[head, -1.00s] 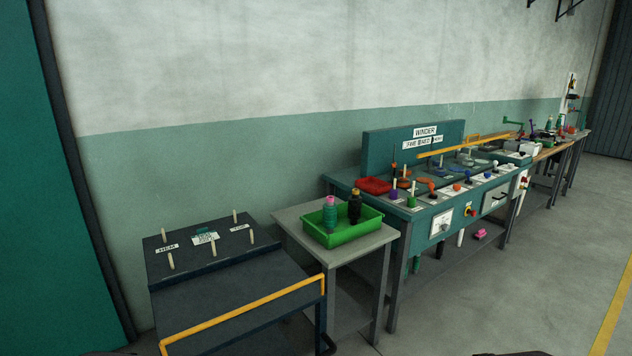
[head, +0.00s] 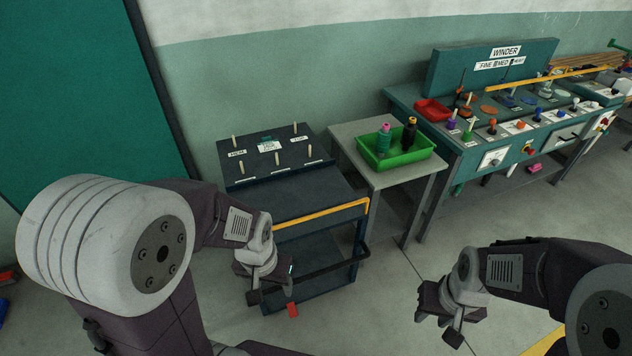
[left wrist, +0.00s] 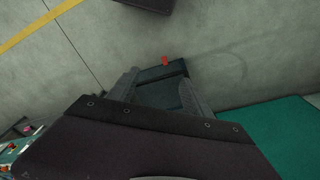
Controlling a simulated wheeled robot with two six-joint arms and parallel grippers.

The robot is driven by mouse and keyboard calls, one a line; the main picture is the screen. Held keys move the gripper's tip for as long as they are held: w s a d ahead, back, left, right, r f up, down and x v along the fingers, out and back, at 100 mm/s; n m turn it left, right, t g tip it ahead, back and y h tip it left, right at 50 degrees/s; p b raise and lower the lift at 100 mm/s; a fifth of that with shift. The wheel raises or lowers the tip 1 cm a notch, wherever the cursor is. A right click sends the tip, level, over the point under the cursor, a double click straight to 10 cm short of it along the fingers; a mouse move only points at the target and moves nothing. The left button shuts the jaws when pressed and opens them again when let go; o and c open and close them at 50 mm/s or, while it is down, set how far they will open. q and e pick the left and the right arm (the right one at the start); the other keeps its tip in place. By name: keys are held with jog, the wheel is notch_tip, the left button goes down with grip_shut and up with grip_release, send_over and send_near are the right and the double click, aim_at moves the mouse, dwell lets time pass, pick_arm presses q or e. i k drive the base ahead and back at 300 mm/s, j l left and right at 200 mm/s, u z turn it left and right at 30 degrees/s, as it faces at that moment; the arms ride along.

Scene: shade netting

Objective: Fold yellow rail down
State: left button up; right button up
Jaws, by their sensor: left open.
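A yellow rail (head: 322,213) runs along the upper front edge of a dark cart (head: 285,202), with a bend at its right end. My left gripper (head: 272,293) is open and empty in front of the cart, lower than the rail and apart from it. In the left wrist view its open fingers (left wrist: 162,98) point toward dark surfaces above the floor; the rail does not show there. My right gripper (head: 436,328) looks open and empty, right of the cart. Another yellow rail (head: 545,78) runs above the winder bench.
Several pegs stand on the cart top. A small table (head: 345,132) with a green bin (head: 407,157) of spools stands right of the cart. The winder bench (head: 462,168) is beyond. A red tab (head: 292,310) shows beside my left gripper. Floor between my arms is clear.

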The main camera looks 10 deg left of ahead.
aim_at(366, 199)
jog(key=i+l, duration=0.2)
jog(key=i, duration=0.2)
jog(key=i+l+u, duration=0.1)
jog(key=i, duration=0.3)
jog(key=l, duration=0.1)
